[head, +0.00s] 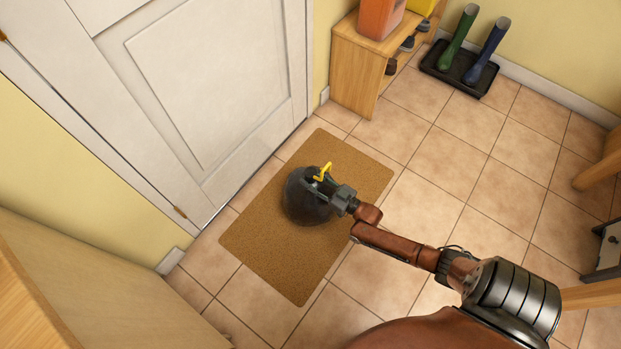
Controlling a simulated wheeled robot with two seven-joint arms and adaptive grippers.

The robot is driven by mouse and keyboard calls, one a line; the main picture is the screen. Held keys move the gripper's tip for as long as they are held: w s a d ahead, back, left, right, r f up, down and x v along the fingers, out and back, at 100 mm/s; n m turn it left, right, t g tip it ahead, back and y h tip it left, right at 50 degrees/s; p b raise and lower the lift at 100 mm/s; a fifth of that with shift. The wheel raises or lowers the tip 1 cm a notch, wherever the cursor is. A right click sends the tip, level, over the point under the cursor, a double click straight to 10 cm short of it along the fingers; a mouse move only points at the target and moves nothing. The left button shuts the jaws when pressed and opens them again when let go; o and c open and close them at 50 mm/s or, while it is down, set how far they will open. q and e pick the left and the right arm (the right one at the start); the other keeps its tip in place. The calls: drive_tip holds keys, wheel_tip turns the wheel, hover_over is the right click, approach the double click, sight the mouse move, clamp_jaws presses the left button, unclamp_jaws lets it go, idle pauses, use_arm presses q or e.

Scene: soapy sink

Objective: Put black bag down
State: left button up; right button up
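A round black bag (305,203) with a yellow tie (324,171) at its top is over the brown doormat (288,278) in front of the white door. My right gripper (321,184) is at the top of the bag, with its fingers around the neck by the yellow tie. It looks shut on the bag's neck. I cannot tell whether the bag's underside touches the mat. My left gripper is out of view.
A wooden shoe bench (350,72) with an orange box (380,17) stands beyond the mat. Green and blue boots stand on a black tray (436,66). Wooden furniture (600,170) is at the right edge. The tiled floor between is clear.

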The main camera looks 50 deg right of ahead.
drive_tip(key=o, duration=0.3)
drive_tip(key=shift+o, duration=0.2)
drive_tip(key=shift+r, duration=0.15)
drive_tip(key=s+p, duration=0.4)
drive_tip(key=s, duration=0.7)
drive_tip(key=s+a+f+g+y, duration=0.1)
drive_tip(key=s+a+f+g, duration=0.2)
drive_tip(key=s+a, duration=0.5)
drive_tip(key=s+a+f+g+y, duration=0.1)
drive_tip(key=s+a+f+g, duration=0.2)
drive_tip(key=s+a, duration=0.55)
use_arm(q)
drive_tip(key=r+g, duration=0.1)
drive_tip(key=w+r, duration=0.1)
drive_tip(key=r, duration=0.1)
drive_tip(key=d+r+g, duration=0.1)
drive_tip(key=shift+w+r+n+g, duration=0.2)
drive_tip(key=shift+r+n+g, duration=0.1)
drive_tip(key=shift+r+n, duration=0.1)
use_arm(e)
drive_tip(key=s+a+r+g, duration=0.2)
drive_tip(key=s, duration=0.5)
drive_tip(key=s+a+r+g, duration=0.3)
drive_tip(key=s, duration=0.5)
drive_tip(key=shift+s+a, duration=0.3)
